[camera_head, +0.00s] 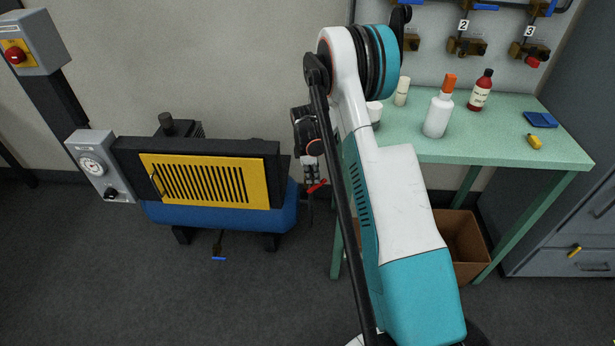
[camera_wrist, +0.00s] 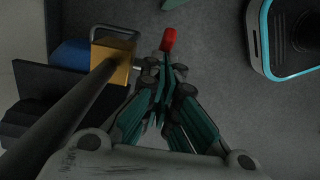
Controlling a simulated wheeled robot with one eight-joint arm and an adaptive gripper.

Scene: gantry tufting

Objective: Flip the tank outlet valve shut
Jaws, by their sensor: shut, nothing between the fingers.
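A small red valve lever (camera_head: 317,186) shows just right of the blue tank (camera_head: 290,205), slanting across below my gripper. Its red end also shows in the wrist view (camera_wrist: 168,39), just beyond my fingertips. My gripper (camera_head: 311,180) points down beside the tank's right end. In the wrist view its fingers (camera_wrist: 167,78) are close together with nothing between them. They look close to the lever; I cannot tell whether they touch it. The valve body is mostly hidden behind the fingers.
A yellow louvred guard (camera_head: 205,182) covers the tank's machine. A blue-handled valve (camera_head: 218,258) hangs below the tank. A green table (camera_head: 430,150) with bottles stands right of my arm, with a brown bin (camera_head: 463,240) under it. The floor before the tank is clear.

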